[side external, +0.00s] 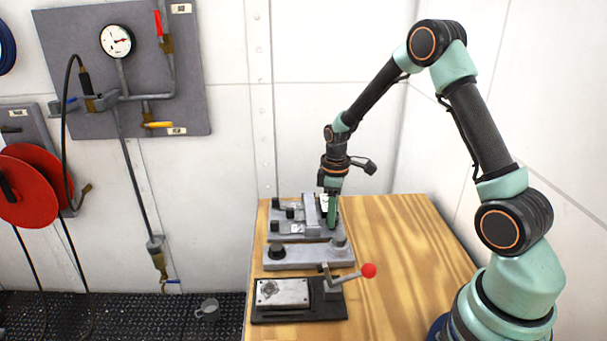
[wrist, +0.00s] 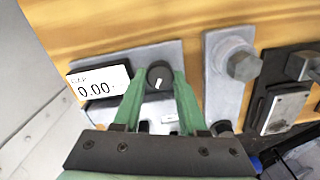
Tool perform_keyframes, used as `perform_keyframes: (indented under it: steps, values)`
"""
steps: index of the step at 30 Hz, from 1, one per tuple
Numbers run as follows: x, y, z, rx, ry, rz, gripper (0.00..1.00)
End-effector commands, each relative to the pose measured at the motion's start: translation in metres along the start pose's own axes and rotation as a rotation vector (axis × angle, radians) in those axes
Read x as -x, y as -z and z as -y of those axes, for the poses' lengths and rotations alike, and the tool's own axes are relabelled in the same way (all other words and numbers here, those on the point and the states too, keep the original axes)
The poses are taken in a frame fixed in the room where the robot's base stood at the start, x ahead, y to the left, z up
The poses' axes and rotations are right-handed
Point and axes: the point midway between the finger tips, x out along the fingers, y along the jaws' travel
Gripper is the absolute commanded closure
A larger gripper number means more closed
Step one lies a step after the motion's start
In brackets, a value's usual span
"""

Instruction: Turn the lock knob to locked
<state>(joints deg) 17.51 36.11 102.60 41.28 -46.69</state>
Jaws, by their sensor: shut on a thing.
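The lock knob (wrist: 160,75) is a round black knob with a white pointer mark, on a grey plate beside a display (wrist: 98,88) that reads 0.00. In the wrist view the two green fingers of my gripper (wrist: 160,84) stand on either side of the knob, shut on it. The white mark slants slightly off the line between the fingers. In the side view my gripper (side external: 332,212) points straight down onto the rearmost grey fixture (side external: 290,229), and its fingers hide the knob there.
A grey bar with a black knob (side external: 277,251) and a hex bolt (side external: 338,241) lies in front. Nearest is a black base (side external: 330,308) with a metal block (side external: 282,292) and a red-balled lever (side external: 369,270). The wooden top (side external: 410,240) is clear on the right.

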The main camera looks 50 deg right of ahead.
Motion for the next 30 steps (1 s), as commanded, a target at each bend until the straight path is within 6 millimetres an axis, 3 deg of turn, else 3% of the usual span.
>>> perform_keyframes:
  steps: [30]
  values:
    - [0.0016,-0.0004,-0.0007,-0.913,0.001,0.001,1.00]
